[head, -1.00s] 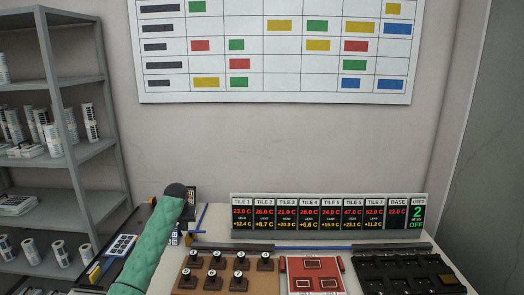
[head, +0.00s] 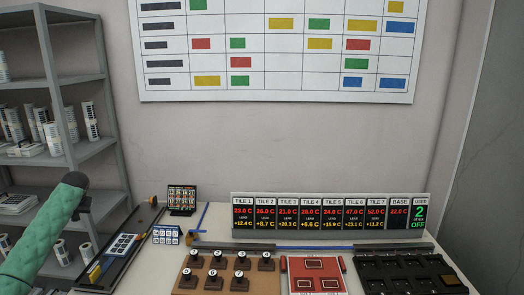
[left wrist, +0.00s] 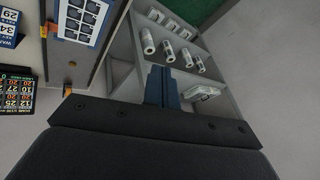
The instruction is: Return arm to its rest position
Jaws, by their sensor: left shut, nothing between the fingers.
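My left arm, in a green sleeve, is at the far left of the head view, in front of the shelf and clear of the table items. In the left wrist view my left gripper (left wrist: 163,92) shows its blue fingers shut together with nothing between them. Behind them is the shelf, and the keypad (left wrist: 80,20) is at the upper left. In the head view the keypad (head: 123,246) lies in a dark tray at the table's left. My right gripper is in neither view.
A row of tile displays (head: 310,215) stands at the table's back. In front are a brown board (head: 200,283) with several knobs, a red panel (head: 315,280) and a black tray (head: 410,270). Grey shelves (head: 85,152) are beyond.

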